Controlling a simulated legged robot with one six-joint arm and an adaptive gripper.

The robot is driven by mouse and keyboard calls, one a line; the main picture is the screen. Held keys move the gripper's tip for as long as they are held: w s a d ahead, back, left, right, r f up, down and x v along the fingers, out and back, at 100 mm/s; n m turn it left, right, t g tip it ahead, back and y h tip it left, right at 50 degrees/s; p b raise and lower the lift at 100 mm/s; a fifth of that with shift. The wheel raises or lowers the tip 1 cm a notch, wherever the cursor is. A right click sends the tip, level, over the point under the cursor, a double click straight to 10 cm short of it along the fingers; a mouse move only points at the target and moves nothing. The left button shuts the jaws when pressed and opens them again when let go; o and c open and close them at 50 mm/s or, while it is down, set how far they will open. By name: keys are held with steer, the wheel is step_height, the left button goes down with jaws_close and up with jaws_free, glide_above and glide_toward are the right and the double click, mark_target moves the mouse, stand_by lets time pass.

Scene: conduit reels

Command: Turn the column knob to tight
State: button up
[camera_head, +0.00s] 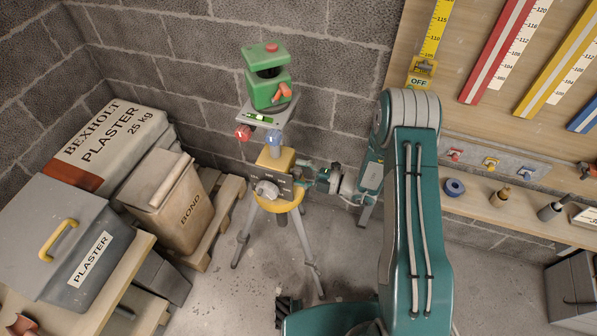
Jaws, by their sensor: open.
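A tripod stands against the block wall. A grey winged knob (266,189) sits at the front left of the yellow block, and a red knob (243,132) sits under the plate. I cannot tell for sure which one is the column knob or how tight it is. My gripper (314,176) is open just right of the yellow block, pointing left at it. Contact cannot be made out.
Plaster and bond boxes on a pallet (223,215) and a grey lidded box (62,235) fill the left. The tripod legs spread over bare floor (240,295).

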steer(key=v, duration=1.1)
steer(key=shift+d, duration=0.4)
steer(key=s+a+r+n+g+h, duration=0.2)
steer(key=s+r+n+g+h, duration=0.25)
steer(key=r+n, duration=0.65)
steer(key=s+a+r+n+g+h, duration=0.2)
steer(key=s+r+n+g+h, duration=0.15)
steer(key=s+r+n, duration=0.6)
steer(key=s+d+r+n+t+h, duration=0.3)
steer(key=s+r+n+h, duration=0.1)
steer(key=n, duration=0.8)
steer(key=s+d+r+n+t+h, duration=0.4)
steer(key=r+n, duration=0.3)
steer(key=n, duration=0.4)
steer(key=shift+r+n+h, duration=0.2)
steer(key=shift+n+h, duration=0.15)
steer(key=shift+h, duration=0.15)
